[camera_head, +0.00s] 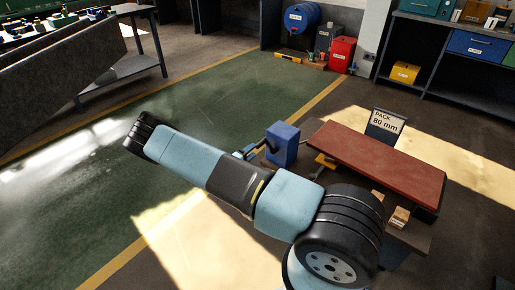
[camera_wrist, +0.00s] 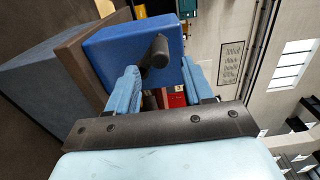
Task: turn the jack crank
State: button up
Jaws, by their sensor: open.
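The jack is a blue box (camera_head: 283,145) beside the red-brown bench top. Its dark crank (camera_head: 264,145) sticks out on the left side, toward my arm. In the wrist view the blue box (camera_wrist: 108,52) fills the upper middle, and the black crank (camera_wrist: 157,50) stands out from its face. My gripper (camera_wrist: 160,68) is open, with one blue finger on each side of the crank's end. I cannot tell whether either finger touches it.
The red-brown bench top (camera_head: 375,160) lies right of the jack, with a "PACK 80 mm" sign (camera_head: 385,125) behind it. A small wooden block (camera_head: 399,217) sits at its near side. Shelving (camera_head: 445,75) stands at the back right. Green floor (camera_head: 215,100) is clear at left.

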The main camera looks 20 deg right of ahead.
jog(key=v, duration=0.6)
dwell(0.4)
